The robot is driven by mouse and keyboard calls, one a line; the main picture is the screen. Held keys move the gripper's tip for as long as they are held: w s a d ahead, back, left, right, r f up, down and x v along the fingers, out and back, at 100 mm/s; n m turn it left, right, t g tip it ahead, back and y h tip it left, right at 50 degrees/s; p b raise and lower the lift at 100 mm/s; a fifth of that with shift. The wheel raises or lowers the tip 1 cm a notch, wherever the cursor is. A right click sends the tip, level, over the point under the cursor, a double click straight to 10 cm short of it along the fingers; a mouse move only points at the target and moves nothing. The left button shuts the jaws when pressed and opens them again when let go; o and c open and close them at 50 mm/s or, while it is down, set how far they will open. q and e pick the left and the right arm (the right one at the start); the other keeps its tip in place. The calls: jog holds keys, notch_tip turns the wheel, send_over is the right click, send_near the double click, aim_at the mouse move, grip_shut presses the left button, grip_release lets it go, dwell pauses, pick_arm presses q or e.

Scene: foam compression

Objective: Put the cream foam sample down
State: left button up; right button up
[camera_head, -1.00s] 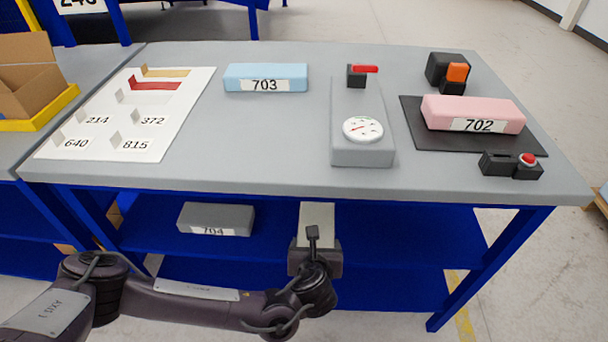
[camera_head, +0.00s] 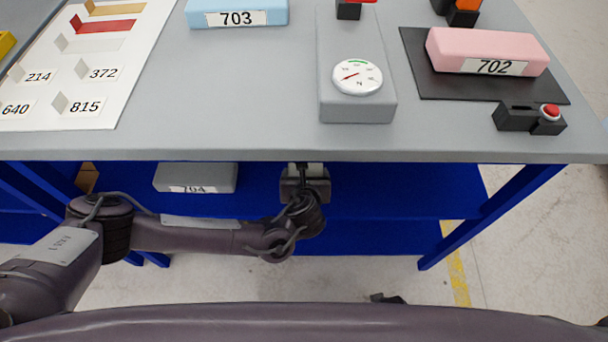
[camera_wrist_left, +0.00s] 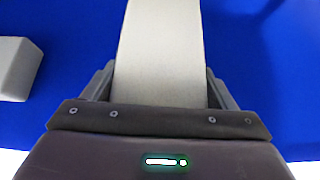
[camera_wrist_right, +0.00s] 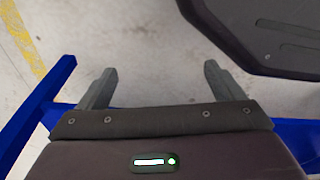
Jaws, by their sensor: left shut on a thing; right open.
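The cream foam sample (camera_wrist_left: 160,45) is a long pale block between the fingers of my left gripper (camera_wrist_left: 160,80), which is shut on it. In the left wrist view it extends forward over the blue shelf (camera_wrist_left: 260,60). In the head view my left gripper (camera_head: 305,172) is at the table's front edge, below the tabletop, and the sample is almost all hidden. Whether it touches the shelf cannot be told. My right gripper (camera_wrist_right: 155,75) is open and empty above the floor.
A grey block labelled 704 (camera_head: 195,176) lies on the shelf to the left. Above are the tabletop (camera_head: 230,90), the blue block 703 (camera_head: 238,16), a dial gauge device (camera_head: 357,100), the pink block 702 (camera_head: 487,50) and a red button box (camera_head: 530,118). The shelf right of my gripper looks clear.

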pick_arm(q)
notch_tip(320, 180, down, 3)
jog(key=shift+f+b, duration=0.1)
jog(key=shift+b, duration=0.3)
jog(key=shift+f, duration=0.4)
pick_arm(e)
jog(key=shift+w+a+r, duration=0.1)
jog(key=shift+w+r, duration=0.15)
jog(key=shift+w, duration=0.25)
jog(key=shift+w+a+r, duration=0.1)
jog(key=shift+w+r, duration=0.1)
jog(key=shift+w, duration=0.25)
pick_arm(q)
jog(key=o, duration=1.2)
jog(key=shift+f, duration=0.15)
